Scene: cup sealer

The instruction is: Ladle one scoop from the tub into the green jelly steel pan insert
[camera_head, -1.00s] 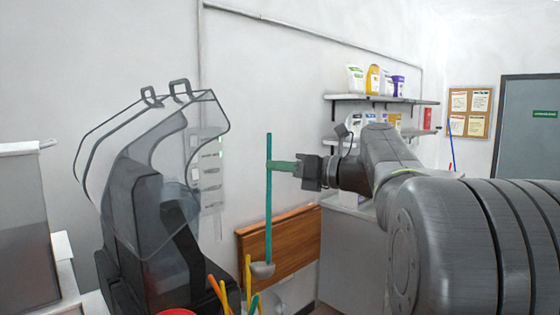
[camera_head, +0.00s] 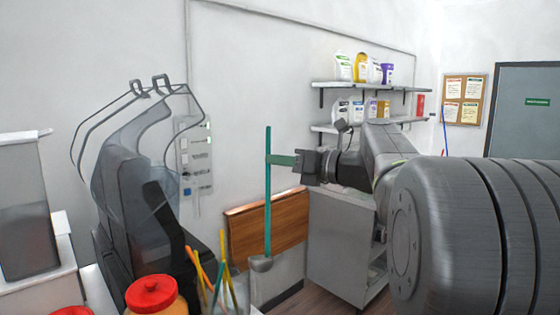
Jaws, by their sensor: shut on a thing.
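My gripper (camera_head: 290,160) is shut on the teal handle of a ladle (camera_head: 268,200). The ladle hangs upright, and its grey bowl (camera_head: 261,264) is at the bottom, in front of the wooden panel. Whether the bowl holds anything cannot be seen. The tub and the green jelly steel pan insert cannot be made out in this view.
A dark machine with clear covers (camera_head: 135,190) stands at the left. A jar with a red lid (camera_head: 153,293) and several coloured sticks (camera_head: 204,279) are low in front. A wooden panel (camera_head: 290,220), a grey cabinet (camera_head: 337,235) and wall shelves (camera_head: 365,87) stand behind.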

